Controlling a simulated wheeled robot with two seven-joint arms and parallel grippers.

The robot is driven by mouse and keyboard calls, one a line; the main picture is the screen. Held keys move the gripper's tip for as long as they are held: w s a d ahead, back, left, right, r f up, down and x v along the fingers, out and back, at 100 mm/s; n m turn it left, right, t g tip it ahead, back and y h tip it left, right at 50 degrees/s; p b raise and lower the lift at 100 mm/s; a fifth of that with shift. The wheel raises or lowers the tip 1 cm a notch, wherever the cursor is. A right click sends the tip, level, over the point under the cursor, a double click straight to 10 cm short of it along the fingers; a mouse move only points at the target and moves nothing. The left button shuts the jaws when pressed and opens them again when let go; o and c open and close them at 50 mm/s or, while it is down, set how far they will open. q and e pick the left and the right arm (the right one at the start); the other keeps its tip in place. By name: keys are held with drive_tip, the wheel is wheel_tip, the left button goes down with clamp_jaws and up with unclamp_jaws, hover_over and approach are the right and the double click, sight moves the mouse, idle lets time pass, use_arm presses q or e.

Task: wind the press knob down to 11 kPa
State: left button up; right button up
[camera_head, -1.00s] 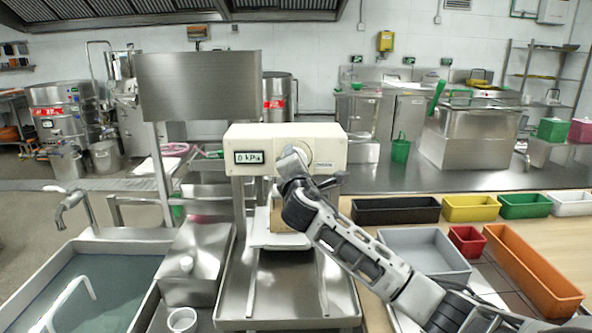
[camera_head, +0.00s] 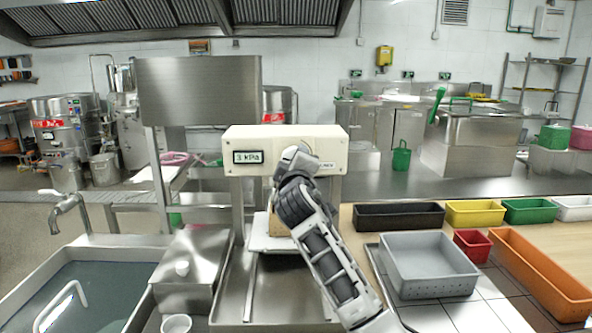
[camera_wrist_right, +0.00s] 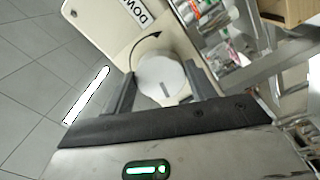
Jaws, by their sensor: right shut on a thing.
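The cream press head (camera_head: 250,140) stands on its frame in the middle of the head view. Its display (camera_head: 248,157) reads 3 kPa. The round white press knob (camera_wrist_right: 162,78) shows between the two dark fingers of my right gripper (camera_wrist_right: 160,92) in the right wrist view. That gripper is shut on the knob, with a finger on each side. In the head view my right gripper and wrist hide the knob. Under the head, a tan block (camera_head: 277,224) sits on a white plate (camera_head: 262,243), partly hidden by my right arm. My left gripper is not in view.
A sink (camera_head: 95,290) and steel box (camera_head: 190,265) lie left of the press. Right of it, a grey tray (camera_head: 425,262), a red bin (camera_head: 472,245) and an orange tray (camera_head: 540,275) stand on the counter. A curved arrow and a DOWN label (camera_wrist_right: 132,12) mark the panel.

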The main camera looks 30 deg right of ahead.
drive_tip(key=shift+a+f+m+b, duration=0.15)
drive_tip(key=shift+m+b, duration=0.2)
drive_tip(key=shift+m, duration=0.85)
drive_tip(key=o, duration=1)
drive_tip(key=shift+s, duration=0.1)
drive_tip(key=b+v, duration=0.1)
drive_tip(key=v, duration=1.4)
drive_tip(key=shift+s+a, duration=0.25)
